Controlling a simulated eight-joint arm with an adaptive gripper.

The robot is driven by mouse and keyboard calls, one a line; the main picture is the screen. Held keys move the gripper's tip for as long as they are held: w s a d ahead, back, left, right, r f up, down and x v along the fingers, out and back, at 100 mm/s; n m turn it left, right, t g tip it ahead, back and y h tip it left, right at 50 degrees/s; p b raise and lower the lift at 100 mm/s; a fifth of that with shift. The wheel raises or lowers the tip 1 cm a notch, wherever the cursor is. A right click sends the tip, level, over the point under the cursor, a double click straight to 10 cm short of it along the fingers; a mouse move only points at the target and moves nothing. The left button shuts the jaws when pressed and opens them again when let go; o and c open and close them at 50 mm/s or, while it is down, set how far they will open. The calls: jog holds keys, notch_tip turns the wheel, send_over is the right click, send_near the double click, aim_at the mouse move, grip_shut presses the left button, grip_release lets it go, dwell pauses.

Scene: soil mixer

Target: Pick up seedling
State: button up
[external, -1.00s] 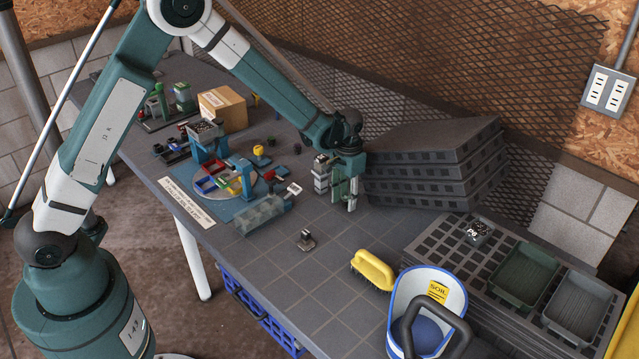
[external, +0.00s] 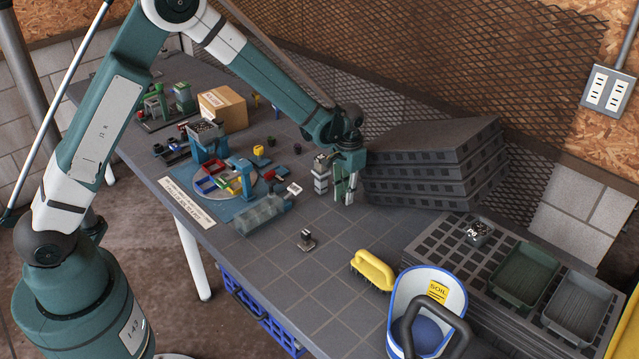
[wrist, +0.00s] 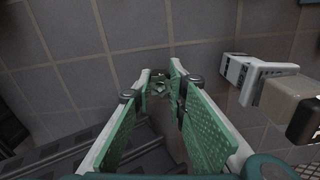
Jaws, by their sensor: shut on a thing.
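My gripper (external: 346,195) is low over the grey table, just left of the stacked black trays. Its green finger pads converge in the wrist view (wrist: 161,88), shut on a small dark grey-green thing (wrist: 160,86) between the tips. I take this to be the seedling, though it is too small and shaded to make out its leaves. The fingers hide it in the external view. I cannot tell whether it touches the table.
A stack of light and dark blocks (external: 321,174) stands close left of my gripper; it also shows in the wrist view (wrist: 285,92). Black stacked trays (external: 433,160) stand close on the right. Tabletop between is mostly clear.

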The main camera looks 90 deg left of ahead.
notch_tip(320, 180, up, 8)
jog(key=shift+r+p, duration=0.1)
jog(key=shift+p, duration=0.35)
jog(key=shift+o, duration=0.2)
dwell(0.6)
jog(key=w+d, duration=0.2)
jog(key=d, duration=0.8)
jog(key=w+d+b, duration=0.1)
jog(key=w+d, duration=0.1)
jog(key=d, duration=0.7)
jog(key=shift+d+n, duration=0.35)
jog(key=shift+n, duration=0.55)
jog(key=s+d, duration=0.1)
jog(key=d, duration=1.4)
jog(key=s+d+b, duration=0.1)
jog(key=d, duration=0.6)
jog(key=shift+s+d+r, duration=0.1)
jog(key=shift+s+d, duration=0.2)
jog(key=shift+d, duration=0.1)
jog(key=shift+c, duration=0.2)
jog(key=shift+o, duration=0.2)
jog(key=shift+f+b, duration=0.6)
jog(key=shift+f, duration=2.55)
jog(key=shift+f+b, duration=0.35)
jog(key=shift+f, duration=1.5)
